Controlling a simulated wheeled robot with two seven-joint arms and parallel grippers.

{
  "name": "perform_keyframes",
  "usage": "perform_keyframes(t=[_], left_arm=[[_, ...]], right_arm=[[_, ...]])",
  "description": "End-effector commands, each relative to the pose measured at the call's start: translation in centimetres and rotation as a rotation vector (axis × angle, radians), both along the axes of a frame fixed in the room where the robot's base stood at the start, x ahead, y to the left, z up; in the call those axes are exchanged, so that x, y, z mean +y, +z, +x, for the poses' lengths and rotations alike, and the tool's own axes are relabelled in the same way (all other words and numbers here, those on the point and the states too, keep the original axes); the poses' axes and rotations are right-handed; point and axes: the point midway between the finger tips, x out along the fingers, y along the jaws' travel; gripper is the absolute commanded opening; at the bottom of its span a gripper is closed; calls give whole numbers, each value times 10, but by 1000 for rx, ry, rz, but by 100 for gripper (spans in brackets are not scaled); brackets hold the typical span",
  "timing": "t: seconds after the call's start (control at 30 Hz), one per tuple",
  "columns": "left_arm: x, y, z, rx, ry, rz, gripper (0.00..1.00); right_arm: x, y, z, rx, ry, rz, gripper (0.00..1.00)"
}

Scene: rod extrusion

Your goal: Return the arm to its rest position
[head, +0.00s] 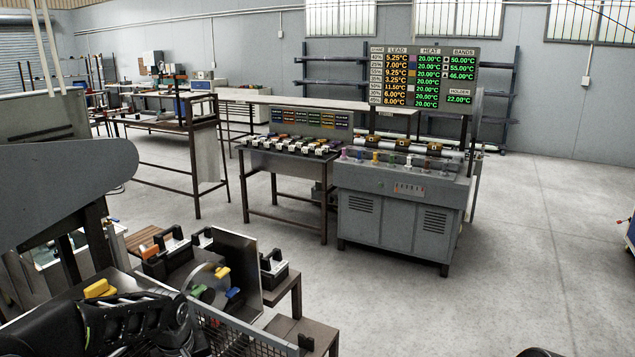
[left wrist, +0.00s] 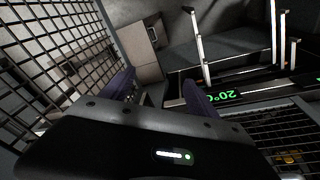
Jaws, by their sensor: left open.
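My left arm comes in at the bottom left of the head view, low beside the wire-mesh guard and a bench with yellow-handled parts. In the left wrist view my left gripper (left wrist: 158,90) has its two dark fingers apart, with nothing between them. A wire mesh (left wrist: 50,60) stands close on the left of the fingers. A dark unit with a green display (left wrist: 228,96) is just right of the right finger. My right gripper is not seen.
A grey control console (head: 400,205) with a large readout board (head: 420,75) stands mid-room, next to a bench (head: 285,165) with a row of small blocks. A mesh guard (head: 245,325) and tool holders (head: 180,250) crowd the lower left. The floor (head: 540,240) at right is clear.

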Motion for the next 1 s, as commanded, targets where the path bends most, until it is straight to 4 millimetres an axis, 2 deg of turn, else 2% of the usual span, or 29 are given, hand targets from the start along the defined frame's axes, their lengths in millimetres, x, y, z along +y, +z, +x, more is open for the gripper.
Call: perform_keyframes(t=[0.03, 0.13, 0.2, 0.27, 0.3, 0.37, 0.4, 0.5, 0.63, 0.77, 1.0], left_arm=[[-22, -38, -13, 28, -58, -40, 69], [-68, -103, -42, 47, -165, -127, 69], [-99, -144, -71, 55, -227, -186, 69], [-123, -176, -101, 61, -269, -234, 69], [-139, -195, -124, 65, -294, -262, 69], [-158, -219, -159, 68, -323, -296, 69], [-169, -231, -183, 70, -339, -313, 69], [-187, -252, -235, 72, -367, -334, 69], [-196, -262, -279, 74, -390, -333, 69], [-197, -264, -292, 72, -401, -327, 69], [-197, -264, -292, 70, -401, -326, 69]], right_arm=[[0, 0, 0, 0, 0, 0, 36], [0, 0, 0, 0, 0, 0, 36], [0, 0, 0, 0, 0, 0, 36], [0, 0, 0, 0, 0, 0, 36], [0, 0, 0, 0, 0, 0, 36], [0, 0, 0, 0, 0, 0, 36], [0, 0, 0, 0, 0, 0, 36], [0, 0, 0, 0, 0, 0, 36], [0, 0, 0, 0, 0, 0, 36], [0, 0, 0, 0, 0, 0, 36], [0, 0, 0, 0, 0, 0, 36]])
